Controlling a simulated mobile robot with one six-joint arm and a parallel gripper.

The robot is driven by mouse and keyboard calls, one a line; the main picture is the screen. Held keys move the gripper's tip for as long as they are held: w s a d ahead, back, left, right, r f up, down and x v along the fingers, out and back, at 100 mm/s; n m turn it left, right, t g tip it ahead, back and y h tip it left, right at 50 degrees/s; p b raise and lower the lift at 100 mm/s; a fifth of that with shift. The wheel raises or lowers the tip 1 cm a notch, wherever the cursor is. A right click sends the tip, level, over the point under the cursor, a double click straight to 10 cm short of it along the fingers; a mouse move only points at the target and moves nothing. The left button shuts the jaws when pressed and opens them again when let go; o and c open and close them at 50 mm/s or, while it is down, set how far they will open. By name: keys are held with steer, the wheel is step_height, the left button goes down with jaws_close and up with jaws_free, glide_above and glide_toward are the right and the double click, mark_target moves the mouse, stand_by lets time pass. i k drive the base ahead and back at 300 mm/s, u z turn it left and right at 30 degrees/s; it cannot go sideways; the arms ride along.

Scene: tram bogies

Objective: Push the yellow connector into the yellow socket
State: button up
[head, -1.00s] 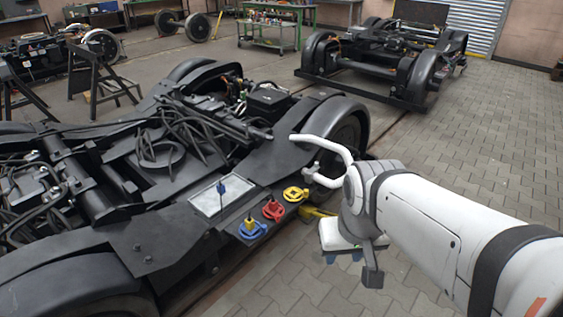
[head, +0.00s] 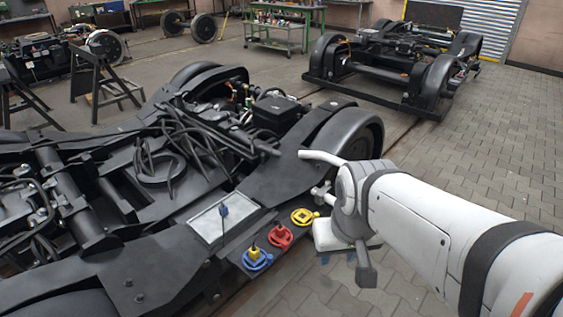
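The yellow connector (head: 254,252) sits upright on the blue ring-shaped socket (head: 262,264) at the near end of the dark panel. The yellow socket (head: 304,216) is at the far end of that panel and looks empty. My gripper (head: 338,257) hangs below my wrist, to the right of the panel and apart from both the connector and the yellow socket. Small blue parts show at its lower end. My wrist and the white housing hide most of it, so its opening and anything between its fingers cannot be made out.
A red connector (head: 279,232) sits on the red socket, between the blue and yellow ones. A blue connector (head: 223,211) stands on the pale tray (head: 205,226) beside the panel. The dark bogie (head: 160,249) fills the left. Paved floor (head: 480,160) is free at right.

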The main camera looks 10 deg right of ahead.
mark_target(255, 252)
steer(key=u, duration=0.05)
steer(key=i, duration=0.9)
steer(key=z, duration=0.35)
